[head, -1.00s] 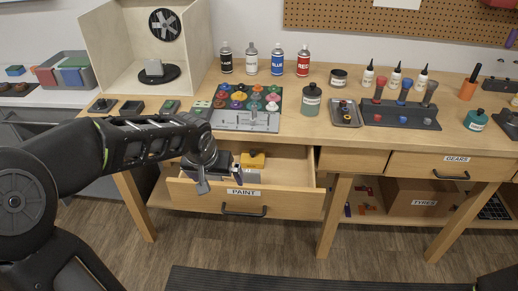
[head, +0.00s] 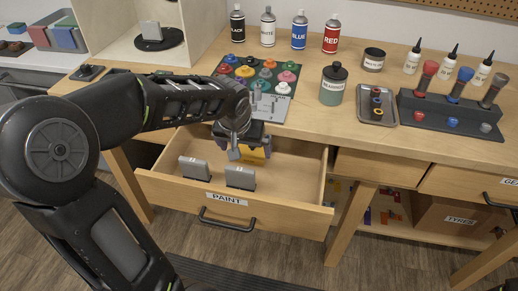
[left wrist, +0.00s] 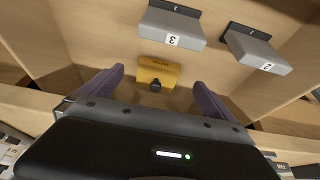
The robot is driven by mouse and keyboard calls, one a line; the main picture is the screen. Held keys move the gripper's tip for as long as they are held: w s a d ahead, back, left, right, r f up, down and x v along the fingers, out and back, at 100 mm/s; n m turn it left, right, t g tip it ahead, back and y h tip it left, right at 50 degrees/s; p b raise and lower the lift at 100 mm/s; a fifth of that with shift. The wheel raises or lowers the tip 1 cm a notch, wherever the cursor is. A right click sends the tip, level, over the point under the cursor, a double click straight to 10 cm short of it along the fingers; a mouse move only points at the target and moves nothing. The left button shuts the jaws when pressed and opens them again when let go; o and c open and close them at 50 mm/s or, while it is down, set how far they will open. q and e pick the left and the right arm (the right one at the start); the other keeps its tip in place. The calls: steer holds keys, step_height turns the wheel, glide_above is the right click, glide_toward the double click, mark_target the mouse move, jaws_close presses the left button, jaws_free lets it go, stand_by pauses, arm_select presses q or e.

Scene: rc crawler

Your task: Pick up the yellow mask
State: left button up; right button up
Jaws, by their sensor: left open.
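The yellow mask (head: 256,155) lies at the back of the open paint drawer (head: 290,192), partly hidden by my left gripper in the head view. In the left wrist view it is a small yellow block (left wrist: 158,70) with dark lettering and a round black knob. My left gripper (head: 250,148) is open and points down into the drawer, over the mask. In the left wrist view its two purple fingers (left wrist: 160,84) stand apart, one on either side of the mask, with nothing between them held. I cannot tell how high the fingertips are above it. My right gripper is not in view.
Two grey blocks, marked 3 (left wrist: 171,27) and 2 (left wrist: 257,49), stand in the drawer near the mask. The tabletop edge overhangs behind. A tray of coloured paint pots (head: 258,75) and a green jar (head: 333,84) stand above. The drawer's right side is clear.

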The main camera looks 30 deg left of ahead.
mark_target(249, 159)
arm_select(q)
steer(key=shift+x, duration=1.15)
steer(key=shift+x, duration=2.65)
steer(key=shift+s, duration=0.1)
steer(key=c, duration=1.3)
steer(key=shift+r, duration=0.1)
